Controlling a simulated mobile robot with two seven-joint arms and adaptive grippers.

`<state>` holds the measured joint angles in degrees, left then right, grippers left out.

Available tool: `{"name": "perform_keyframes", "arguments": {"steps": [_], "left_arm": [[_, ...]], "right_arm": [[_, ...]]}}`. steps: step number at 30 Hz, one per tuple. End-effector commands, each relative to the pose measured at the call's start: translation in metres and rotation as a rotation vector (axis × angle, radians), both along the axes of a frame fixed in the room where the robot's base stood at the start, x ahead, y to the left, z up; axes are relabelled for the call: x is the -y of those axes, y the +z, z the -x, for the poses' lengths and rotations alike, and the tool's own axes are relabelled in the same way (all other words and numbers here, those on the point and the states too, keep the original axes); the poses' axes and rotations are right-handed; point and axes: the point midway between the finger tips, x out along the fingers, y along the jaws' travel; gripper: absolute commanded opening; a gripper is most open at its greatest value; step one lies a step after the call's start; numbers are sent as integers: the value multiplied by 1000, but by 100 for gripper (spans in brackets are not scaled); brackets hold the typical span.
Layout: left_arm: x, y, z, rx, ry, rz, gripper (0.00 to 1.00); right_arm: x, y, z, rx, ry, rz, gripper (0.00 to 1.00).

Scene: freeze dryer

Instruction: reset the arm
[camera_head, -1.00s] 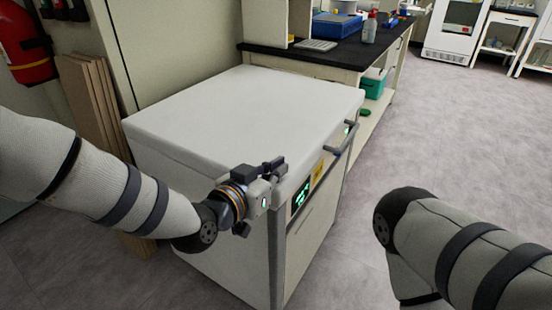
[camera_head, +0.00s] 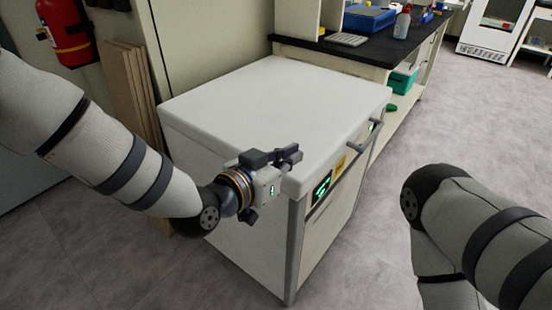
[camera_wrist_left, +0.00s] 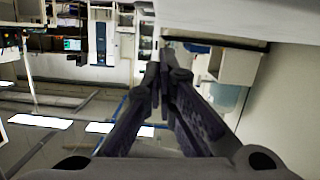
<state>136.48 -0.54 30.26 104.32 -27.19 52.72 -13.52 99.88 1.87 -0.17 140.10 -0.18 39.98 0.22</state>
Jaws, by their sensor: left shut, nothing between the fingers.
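The freeze dryer (camera_head: 280,100) is a white box-shaped unit with a flat closed lid, a green-lit display (camera_head: 321,189) and a grey handle (camera_head: 364,140) on its front. My left gripper (camera_head: 297,153) is in front of the near corner of the unit, close to the lid edge. Whether it touches the unit cannot be told. In the left wrist view my left gripper (camera_wrist_left: 163,75) has its fingers together at the tips with nothing between them. My right arm comes in at the lower right of the head view, and its gripper is out of the picture.
A dark-topped bench (camera_head: 390,48) with a blue tray (camera_head: 370,17) and a bottle (camera_head: 402,22) stands behind the unit. A fire extinguisher (camera_head: 66,32) and wooden boards (camera_head: 132,92) are at the left. The grey floor (camera_head: 440,130) at the right is open.

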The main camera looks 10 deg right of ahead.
Motion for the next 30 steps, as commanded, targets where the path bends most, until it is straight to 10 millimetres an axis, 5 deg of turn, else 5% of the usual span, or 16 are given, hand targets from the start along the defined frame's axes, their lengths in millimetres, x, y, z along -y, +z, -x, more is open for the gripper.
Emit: {"name": "perform_keyframes", "arguments": {"steps": [6,13,17,20,24,27,30], "left_arm": [[-31,14,30,6,1,3,0],[-38,15,38,4,1,3,0],[-55,-21,55,-116,31,-39,0],[-90,-85,100,-350,97,-124,0],[-156,-163,197,-714,219,-267,0],[-205,-195,277,-960,317,-378,0],[-250,-206,355,-1171,417,-487,0]], "right_arm": [[0,6,-5,17,-1,0,40],[0,7,-6,19,-1,0,40],[0,12,-10,33,-1,1,40],[0,22,-19,61,-2,0,40],[0,35,-31,103,-3,0,40],[0,45,-41,135,-4,0,40],[0,53,-49,164,-4,-1,40]]}}
